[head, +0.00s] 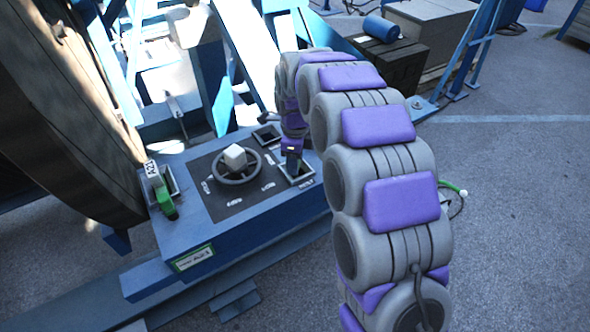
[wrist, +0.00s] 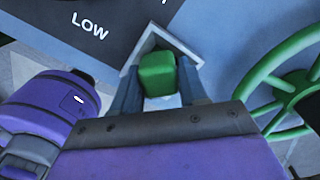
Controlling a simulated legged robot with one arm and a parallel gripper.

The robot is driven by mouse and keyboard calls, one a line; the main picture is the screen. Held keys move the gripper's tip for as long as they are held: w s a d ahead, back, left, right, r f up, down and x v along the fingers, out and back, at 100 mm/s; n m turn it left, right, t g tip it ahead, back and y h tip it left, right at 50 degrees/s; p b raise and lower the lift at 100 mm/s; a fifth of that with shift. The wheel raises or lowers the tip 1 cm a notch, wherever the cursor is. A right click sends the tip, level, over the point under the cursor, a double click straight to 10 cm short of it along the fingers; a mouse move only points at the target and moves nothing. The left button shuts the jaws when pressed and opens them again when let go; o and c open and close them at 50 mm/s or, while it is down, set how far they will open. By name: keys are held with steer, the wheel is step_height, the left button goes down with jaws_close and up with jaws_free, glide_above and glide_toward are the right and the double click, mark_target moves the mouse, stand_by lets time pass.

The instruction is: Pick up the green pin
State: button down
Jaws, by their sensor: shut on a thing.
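In the wrist view, a green block-shaped pin (wrist: 157,74) stands between the two fingers of my gripper (wrist: 160,85). The fingers are shut on it. A pale square-edged socket frame (wrist: 153,30) surrounds its far side; I cannot tell whether the pin is still seated in it. In the head view, my gripper (head: 292,158) is low over the right-hand socket (head: 299,178) of the blue control box (head: 250,215). The held pin is hidden there.
Another green piece (head: 166,203) is at the box's left socket. A large reel (head: 60,120) stands left. Open ground lies right.

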steer(key=shift+r, duration=0.35)
step_height(320, 180, up, 28)
steer(key=p, duration=1.1)
steer(key=shift+r, duration=0.2)
stand_by(0.9)
steer(key=shift+f, duration=0.1)
stand_by(0.3)
